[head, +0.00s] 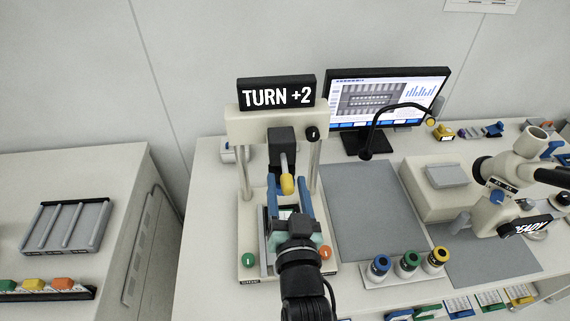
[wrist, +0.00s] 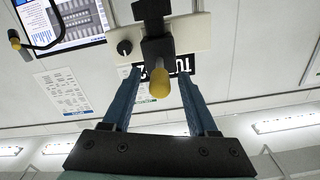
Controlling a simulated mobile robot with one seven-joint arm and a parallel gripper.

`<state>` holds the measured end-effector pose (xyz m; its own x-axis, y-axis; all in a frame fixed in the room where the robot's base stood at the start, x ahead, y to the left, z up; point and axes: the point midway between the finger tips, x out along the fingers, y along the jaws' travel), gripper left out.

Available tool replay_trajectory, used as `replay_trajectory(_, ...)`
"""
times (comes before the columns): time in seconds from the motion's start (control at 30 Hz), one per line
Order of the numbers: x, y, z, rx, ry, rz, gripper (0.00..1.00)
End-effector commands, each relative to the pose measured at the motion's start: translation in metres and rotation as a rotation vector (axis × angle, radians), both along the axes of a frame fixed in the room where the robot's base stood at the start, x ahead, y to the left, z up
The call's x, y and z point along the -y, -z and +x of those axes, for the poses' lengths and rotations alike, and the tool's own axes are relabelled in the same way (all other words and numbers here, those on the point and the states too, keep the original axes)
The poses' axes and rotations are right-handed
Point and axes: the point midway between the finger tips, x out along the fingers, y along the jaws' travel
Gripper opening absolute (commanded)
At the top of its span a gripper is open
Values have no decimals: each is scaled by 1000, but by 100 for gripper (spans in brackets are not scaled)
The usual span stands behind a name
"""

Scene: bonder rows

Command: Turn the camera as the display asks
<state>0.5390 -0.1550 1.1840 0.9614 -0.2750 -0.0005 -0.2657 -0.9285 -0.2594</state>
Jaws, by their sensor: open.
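The black display (head: 277,94) reads "TURN +2". It sits on top of a cream crossbeam (head: 262,121) on two posts. A black block (head: 281,140), which may be the camera, is mounted on the beam's front. A grey rod with a yellow tip (head: 287,185) points out from it. In the wrist view the yellow tip (wrist: 160,88) shows between my blue fingers, apart from both. My gripper (head: 286,181) is open and empty. A black knob (head: 313,133) with a white mark is on the beam's right; it also shows in the wrist view (wrist: 124,47).
A monitor (head: 388,97) stands behind to the right, with a thin black gooseneck (head: 375,125) before it. A rack of blue, green and yellow pots (head: 407,264) and a microscope (head: 510,178) are to the right. A grey mat (head: 370,210) is clear.

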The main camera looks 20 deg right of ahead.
Motion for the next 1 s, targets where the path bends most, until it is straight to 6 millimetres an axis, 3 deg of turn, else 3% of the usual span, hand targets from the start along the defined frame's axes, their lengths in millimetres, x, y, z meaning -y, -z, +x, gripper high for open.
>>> replay_trajectory(0.1, 5, -3, 18, 3, 1, 0, 59)
replay_trajectory(0.3, 10, -1, 36, 1, 0, 0, 59)
replay_trajectory(0.7, 12, 0, 40, 1, 0, 0, 57)
replay_trajectory(1.0, 12, 0, 40, 1, 0, 0, 3)
